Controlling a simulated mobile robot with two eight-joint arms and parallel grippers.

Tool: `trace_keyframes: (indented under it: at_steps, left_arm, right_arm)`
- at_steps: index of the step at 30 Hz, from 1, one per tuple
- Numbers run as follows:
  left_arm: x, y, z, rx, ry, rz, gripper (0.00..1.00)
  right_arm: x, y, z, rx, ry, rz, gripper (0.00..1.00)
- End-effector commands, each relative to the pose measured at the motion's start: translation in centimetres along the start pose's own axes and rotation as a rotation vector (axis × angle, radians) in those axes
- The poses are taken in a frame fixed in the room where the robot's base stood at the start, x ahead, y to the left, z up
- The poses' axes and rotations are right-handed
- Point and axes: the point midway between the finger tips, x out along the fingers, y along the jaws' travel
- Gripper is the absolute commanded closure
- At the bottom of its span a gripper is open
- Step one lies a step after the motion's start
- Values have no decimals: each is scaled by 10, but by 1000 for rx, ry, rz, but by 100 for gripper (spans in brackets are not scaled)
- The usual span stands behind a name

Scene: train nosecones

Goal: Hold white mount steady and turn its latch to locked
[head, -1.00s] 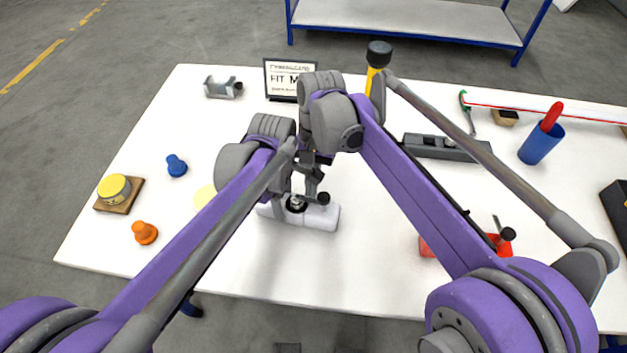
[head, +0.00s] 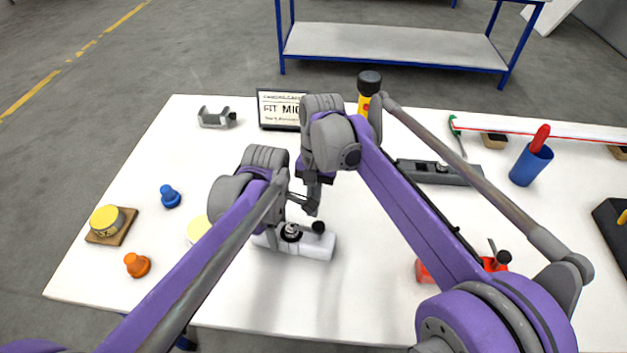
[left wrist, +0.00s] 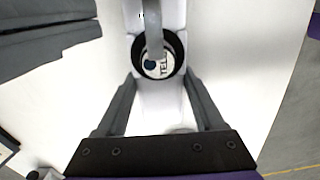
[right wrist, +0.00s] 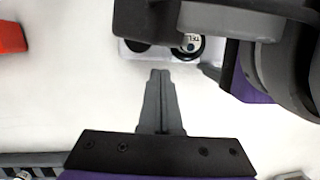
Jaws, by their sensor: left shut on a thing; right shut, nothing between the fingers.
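The white mount (head: 318,248) lies on the table; a black ring with a pale marked disc (left wrist: 165,64) sits on its top. The grey latch lever (left wrist: 153,28) crosses the disc and points along the mount's length, with a black knob (head: 318,227) toward the right end in the head view. My left gripper (left wrist: 160,92) is shut on the mount, one finger along each side. My right gripper (right wrist: 160,74) is shut and empty, near the mount but apart from it in the right wrist view; in the head view it (head: 311,212) appears just above the knob. My arms partly hide the mount.
A red mount (head: 424,272) lies right, partly behind my right arm. Orange (head: 137,265) and blue (head: 170,196) plugs stand left. A grey fixture (head: 440,172), a blue cup (head: 531,165) and a sign (head: 280,110) are farther back. The table front is clear.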

Motion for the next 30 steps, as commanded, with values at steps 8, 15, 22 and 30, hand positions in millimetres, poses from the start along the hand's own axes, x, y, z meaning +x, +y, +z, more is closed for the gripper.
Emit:
trace_keyframes:
  at_steps: [8, 15, 22, 30]
  left_arm:
    - [0, 0, 0, 0, 0, 0, 70]
    - [0, 0, 0, 0, 0, 0, 70]
    - [0, 0, 0, 0, 0, 0, 70]
    - [0, 0, 0, 0, 0, 0, 70]
  right_arm:
    - [-46, -3, -22, 1, 0, 0, 100]
    - [-88, -3, -22, 0, 0, 0, 100]
    - [-104, -3, -21, 0, 0, 0, 100]
    - [-106, -3, -21, 0, 0, 0, 100]
